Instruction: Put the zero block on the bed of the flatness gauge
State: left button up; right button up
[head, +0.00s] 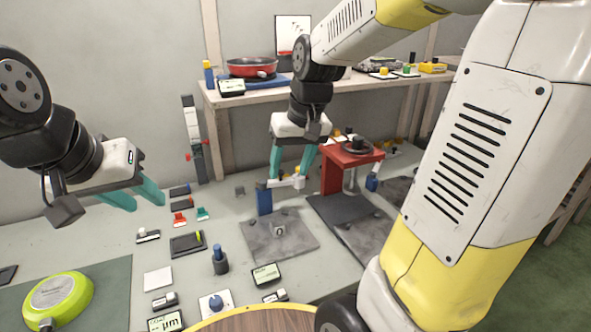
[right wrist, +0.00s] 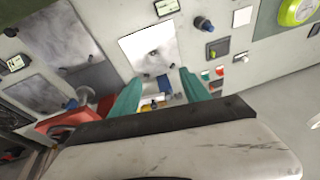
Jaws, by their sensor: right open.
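A grey stone-like plate (head: 290,241) with a blue post (head: 264,198) and a white measuring arm (head: 289,183) looks like the flatness gauge and its bed. A small grey metallic piece (head: 279,229) stands on this plate; I cannot tell whether it is the zero block. The plate (right wrist: 140,46) also shows in the right wrist view. My right gripper (head: 291,177) is open and empty, above and behind the plate, close to the measuring arm. In the right wrist view its fingers (right wrist: 160,82) are apart. My left gripper (head: 134,198) is open and empty at the left, far from the plate.
A red bridge stand (head: 350,158) over another dark plate (head: 335,209) stands to the right. A green pan (head: 58,296) lies on a dark mat at the front left. Small displays, a blue-topped cylinder (head: 220,262) and a white card crowd the front. A shelf holds a red pan (head: 251,66).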

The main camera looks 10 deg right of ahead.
jog(key=s+d+r+t, duration=0.1)
jog(key=s+r+t, duration=0.2)
jog(key=s, duration=0.9)
jog(key=shift+s+r+m, duration=0.2)
jog(key=shift+r+m, duration=0.2)
jog(key=shift+r, duration=0.55)
